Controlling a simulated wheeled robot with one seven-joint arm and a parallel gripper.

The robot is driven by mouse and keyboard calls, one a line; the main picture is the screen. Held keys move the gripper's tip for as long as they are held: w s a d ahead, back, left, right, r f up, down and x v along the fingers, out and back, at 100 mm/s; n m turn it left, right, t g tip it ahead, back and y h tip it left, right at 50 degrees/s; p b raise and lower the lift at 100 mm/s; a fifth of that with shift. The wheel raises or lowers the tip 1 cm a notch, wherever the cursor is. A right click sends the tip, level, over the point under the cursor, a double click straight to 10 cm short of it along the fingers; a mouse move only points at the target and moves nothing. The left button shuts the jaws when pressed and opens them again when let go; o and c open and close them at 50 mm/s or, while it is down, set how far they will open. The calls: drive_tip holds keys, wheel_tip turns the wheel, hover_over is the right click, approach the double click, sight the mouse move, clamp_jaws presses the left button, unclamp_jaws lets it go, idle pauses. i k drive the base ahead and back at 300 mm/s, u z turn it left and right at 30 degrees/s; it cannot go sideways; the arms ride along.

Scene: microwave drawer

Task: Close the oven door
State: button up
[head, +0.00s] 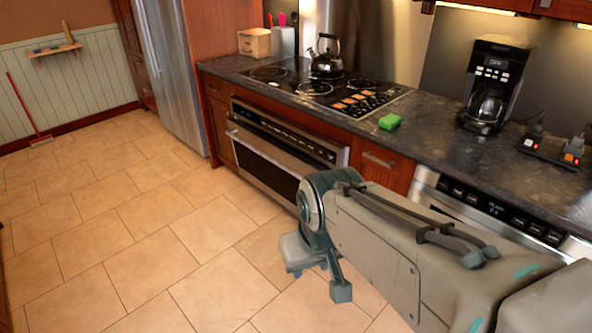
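The oven (290,133) is built into the counter below the black cooktop. Its door (262,170) has a dark front and a wide silver bar (268,151) along the top, which stands out from the control panel. I cannot tell exactly how far the door is ajar, and my arm hides its lower right part. My gripper (318,276) hangs over the floor in front of the oven, pointing down. Its two fingers are apart with nothing visible between them. It is not seen touching the door.
A second appliance with a silver panel (488,208) sits at right, partly behind my arm. A fridge (172,75) stands at the back. The tiled floor (150,240) at left is clear.

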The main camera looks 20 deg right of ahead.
sight(278, 183)
drive_tip(key=z, duration=0.5)
drive_tip(key=i, duration=0.65)
drive_tip(key=z, duration=0.55)
drive_tip(key=i, duration=0.6)
drive_tip(key=u, duration=0.7)
drive_tip(key=i, duration=0.6)
drive_tip(key=u, duration=0.55)
